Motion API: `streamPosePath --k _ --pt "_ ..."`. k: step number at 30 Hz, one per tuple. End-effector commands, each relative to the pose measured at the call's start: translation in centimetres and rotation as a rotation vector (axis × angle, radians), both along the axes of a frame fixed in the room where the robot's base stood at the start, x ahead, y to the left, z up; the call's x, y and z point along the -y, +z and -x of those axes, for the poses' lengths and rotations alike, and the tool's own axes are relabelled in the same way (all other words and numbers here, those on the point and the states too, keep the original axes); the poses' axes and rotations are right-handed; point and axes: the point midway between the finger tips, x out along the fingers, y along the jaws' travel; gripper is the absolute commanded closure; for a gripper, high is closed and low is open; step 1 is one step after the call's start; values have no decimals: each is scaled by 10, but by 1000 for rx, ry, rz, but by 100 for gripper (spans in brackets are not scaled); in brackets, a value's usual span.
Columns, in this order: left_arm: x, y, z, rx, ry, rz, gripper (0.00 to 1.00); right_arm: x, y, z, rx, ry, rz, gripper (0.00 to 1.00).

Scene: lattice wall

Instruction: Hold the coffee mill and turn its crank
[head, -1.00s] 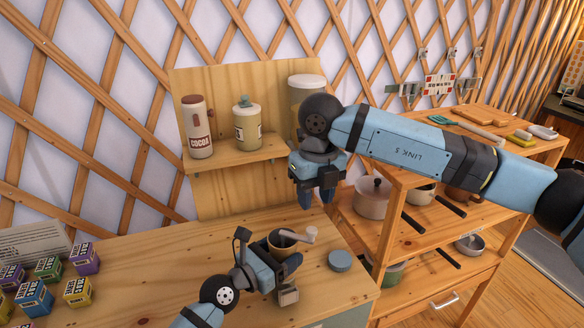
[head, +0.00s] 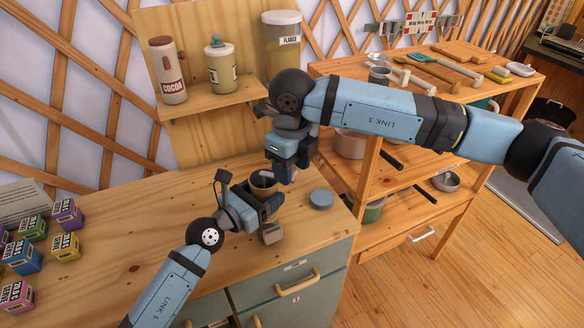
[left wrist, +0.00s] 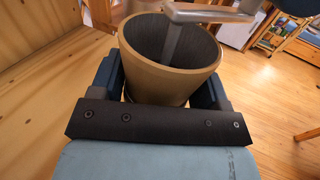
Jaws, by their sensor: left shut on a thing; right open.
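The coffee mill (head: 260,188) is a tan, open-topped cup standing on the wooden counter. My left gripper (head: 264,200) is shut on its body, with one finger on each side in the left wrist view, where the mill (left wrist: 165,80) looks upright. The crank (left wrist: 207,15) is a grey arm on a shaft rising from inside the mill and reaching right. My right gripper (head: 286,172) is open, pointing down at the crank's outer end. It hides the knob in the head view, and whether it touches the knob cannot be told.
A round blue-grey disc (head: 321,199) lies on the counter (head: 130,270) right of the mill. Several small boxes (head: 66,214) stand at the left. A shelf (head: 215,103) with canisters is behind. A wooden rack (head: 365,195) with pots stands to the right.

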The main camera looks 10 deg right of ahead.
Motion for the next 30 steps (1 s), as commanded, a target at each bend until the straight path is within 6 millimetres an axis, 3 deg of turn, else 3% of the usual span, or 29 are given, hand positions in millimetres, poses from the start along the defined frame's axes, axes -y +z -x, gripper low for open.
streamPosePath --k 11,12,18,30 --pt "0 -4 0 -4 -1 -5 53 0 -8 0 1 -1 0 50" --pt "0 -4 0 -4 -1 -5 53 0 -8 0 1 -1 0 52" --pt "0 -4 0 -4 -1 -5 53 0 -8 0 1 -1 0 98" --pt "0 -4 0 -4 -1 -5 53 -1 -8 2 0 -39 0 100"
